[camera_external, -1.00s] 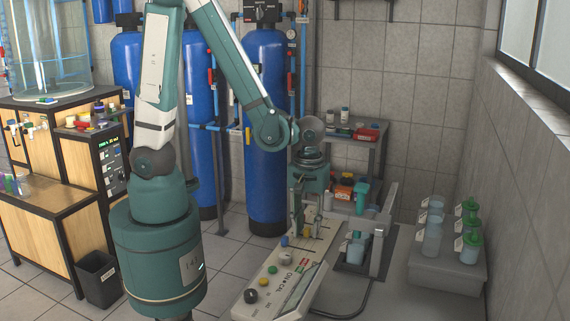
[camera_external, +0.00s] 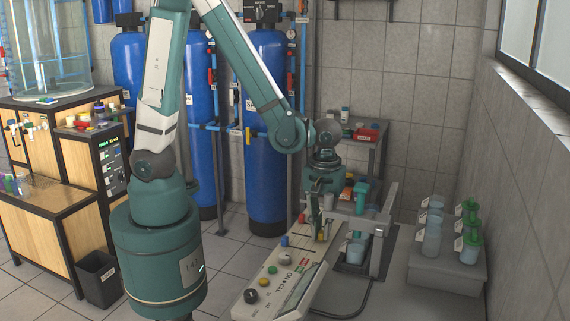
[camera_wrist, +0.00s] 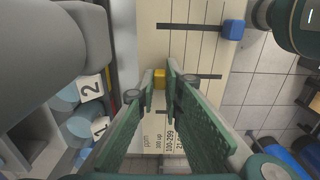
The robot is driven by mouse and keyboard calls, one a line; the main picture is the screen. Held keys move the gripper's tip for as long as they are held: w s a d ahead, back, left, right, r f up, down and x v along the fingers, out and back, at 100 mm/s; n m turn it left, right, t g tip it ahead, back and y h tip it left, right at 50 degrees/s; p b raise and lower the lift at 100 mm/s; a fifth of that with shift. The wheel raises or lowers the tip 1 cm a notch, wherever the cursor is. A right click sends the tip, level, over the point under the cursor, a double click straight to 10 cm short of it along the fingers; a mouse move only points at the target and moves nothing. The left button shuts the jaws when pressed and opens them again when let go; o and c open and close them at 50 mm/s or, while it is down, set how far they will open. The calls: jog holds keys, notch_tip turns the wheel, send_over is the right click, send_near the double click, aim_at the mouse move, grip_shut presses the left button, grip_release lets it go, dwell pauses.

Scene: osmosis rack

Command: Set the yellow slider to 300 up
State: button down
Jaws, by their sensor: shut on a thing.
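The yellow slider (camera_wrist: 160,77) is a small block between my fingertips, near the left end of its dark slot in the wrist view. It appears roughly in line with the "300 up" label (camera_wrist: 158,141) printed lower on the panel (camera_wrist: 148,45). My gripper (camera_wrist: 162,84) is shut on the slider, and its fingers hide part of the slot. In the external view my gripper (camera_external: 321,226) reaches down to the far end of the panel. The slider shows there only as a small yellow patch (camera_external: 322,236).
The blue slider (camera_wrist: 233,29) sits at the right end of the neighbouring slot in the wrist view. A stand with a cup (camera_external: 356,251) is close to the right of my gripper. A black knob (camera_external: 251,297) is at the panel's near end.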

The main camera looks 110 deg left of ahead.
jog(key=c, duration=2.4)
grip_release()
jog(key=shift+w, duration=0.2)
jog(key=shift+s+r, duration=0.1)
jog(key=shift+r, duration=0.15)
jog(key=shift+r, duration=5.75)
jog(key=shift+r, duration=0.1)
jog(key=shift+s+d+r+m+t+p, duration=0.95)
jog(key=shift+s+d+r+m+t, duration=0.35)
jog(key=shift+d+r+m, duration=1.4)
jog(key=shift+s+d+r+m+t+p, duration=1)
jog(key=shift+s+d+r+m, duration=0.75)
jog(key=shift+r+m, duration=1.55)
jog(key=shift+s+d+r+m+t+p, duration=0.85)
jog(key=shift+s+d+r+m+t, duration=0.4)
jog(key=shift+d+r+m, duration=1.55)
